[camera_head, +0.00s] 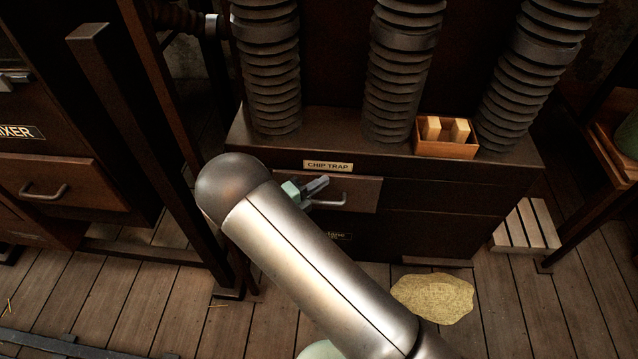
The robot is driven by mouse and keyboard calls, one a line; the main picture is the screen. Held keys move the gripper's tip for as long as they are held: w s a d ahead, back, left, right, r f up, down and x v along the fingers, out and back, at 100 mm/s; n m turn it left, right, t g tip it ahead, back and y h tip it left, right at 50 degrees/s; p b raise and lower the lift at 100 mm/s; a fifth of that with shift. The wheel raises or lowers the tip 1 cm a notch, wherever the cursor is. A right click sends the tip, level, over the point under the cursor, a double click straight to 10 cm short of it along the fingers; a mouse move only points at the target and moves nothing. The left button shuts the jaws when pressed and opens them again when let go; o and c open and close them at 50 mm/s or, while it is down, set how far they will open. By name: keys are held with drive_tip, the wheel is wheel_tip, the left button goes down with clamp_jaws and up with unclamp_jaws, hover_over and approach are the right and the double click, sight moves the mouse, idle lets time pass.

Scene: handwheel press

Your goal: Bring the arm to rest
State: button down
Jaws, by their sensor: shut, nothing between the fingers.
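My arm (310,265) reaches up from the bottom of the view, and its metal link covers much of the middle. My gripper (324,182) shows just past the arm's rounded end, small and partly hidden behind it. Its fingers are shut with nothing between them. They are in front of the drawer (362,193) under the "CHIP TRAP" label, close to the drawer's handle (333,202). I cannot tell whether they touch the handle.
Ribbed hoses (400,75) rise from the dark cabinet (450,185). An orange box (447,150) with wooden blocks sits on top. A left cabinet has a handled drawer (50,185). A dark post (130,120) stands left of the arm. A yellowish patch (433,296) lies on the plank floor.

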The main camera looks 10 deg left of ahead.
drive_tip(key=p+v, duration=0.1)
drive_tip(key=v, duration=0.6)
drive_tip(key=shift+s+a, duration=0.15)
drive_tip(key=shift+s, duration=0.05)
drive_tip(key=s+d+r+m+g+y+p, duration=0.1)
drive_tip(key=s+d+r+m+g+p, duration=0.1)
drive_tip(key=d+r+m+g+p, duration=0.65)
drive_tip(key=s+d+r+m+g+p, duration=0.2)
drive_tip(key=d+r+m+g+p, duration=0.15)
drive_tip(key=d+r+m, duration=0.9)
drive_tip(key=s+d+r+m+y+p, duration=0.3)
drive_tip(key=s+r+m+y+p, duration=0.2)
drive_tip(key=s+r+m, duration=0.3)
drive_tip(key=s+d+r+m+y+p, duration=0.3)
drive_tip(key=s+r+m+y+p, duration=0.3)
drive_tip(key=r+m, duration=0.7)
drive_tip(key=s+m, duration=0.2)
drive_tip(key=m, duration=0.1)
drive_tip(key=shift+r+g+p, duration=0.35)
drive_tip(key=shift+g+p, duration=0.05)
